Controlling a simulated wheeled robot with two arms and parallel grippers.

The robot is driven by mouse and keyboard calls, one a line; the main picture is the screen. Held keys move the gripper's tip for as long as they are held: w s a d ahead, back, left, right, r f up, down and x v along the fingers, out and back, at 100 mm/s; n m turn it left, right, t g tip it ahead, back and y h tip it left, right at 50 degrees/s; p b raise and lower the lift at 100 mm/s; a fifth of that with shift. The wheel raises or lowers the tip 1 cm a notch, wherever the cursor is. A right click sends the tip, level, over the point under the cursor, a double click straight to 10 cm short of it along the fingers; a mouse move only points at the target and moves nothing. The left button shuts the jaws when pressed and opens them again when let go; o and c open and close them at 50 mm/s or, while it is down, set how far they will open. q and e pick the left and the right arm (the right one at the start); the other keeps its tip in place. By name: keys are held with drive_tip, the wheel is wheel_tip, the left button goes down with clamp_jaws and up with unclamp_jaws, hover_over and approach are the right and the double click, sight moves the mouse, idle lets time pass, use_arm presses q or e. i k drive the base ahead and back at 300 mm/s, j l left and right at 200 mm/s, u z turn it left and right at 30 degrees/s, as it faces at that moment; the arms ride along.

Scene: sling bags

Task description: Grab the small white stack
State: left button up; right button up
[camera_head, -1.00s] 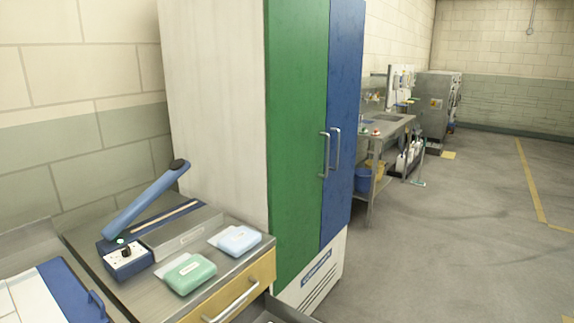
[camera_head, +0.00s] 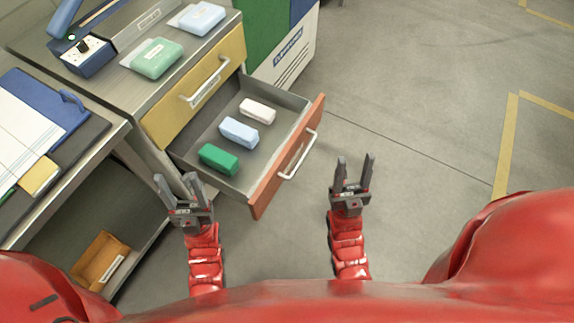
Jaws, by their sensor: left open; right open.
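A small white stack (camera_head: 257,111) lies in the open lower drawer (camera_head: 195,154), at its far right end. A light blue stack (camera_head: 238,132) and a green stack (camera_head: 218,158) lie in a row nearer to me in the same drawer. My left gripper (camera_head: 179,180) is open and empty, in front of the drawer's left side. My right gripper (camera_head: 355,162) is open and empty, to the right of the orange drawer front (camera_head: 290,158). Both grippers are apart from the stacks.
A closed yellow drawer (camera_head: 195,88) sits above the open one. On the counter lie a green pack (camera_head: 157,58), a light blue pack (camera_head: 202,18) and a blue device (camera_head: 87,55). A blue clipboard (camera_head: 66,104) lies at left. The floor (camera_head: 420,120) at right is clear.

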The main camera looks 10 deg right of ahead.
sight(264, 115)
drive_tip(key=i+l+u, duration=0.6)
drive_tip(key=u, duration=0.15)
drive_tip(key=i+l+u, duration=0.15)
drive_tip(key=l+u, duration=0.25)
drive_tip(key=l, duration=0.2)
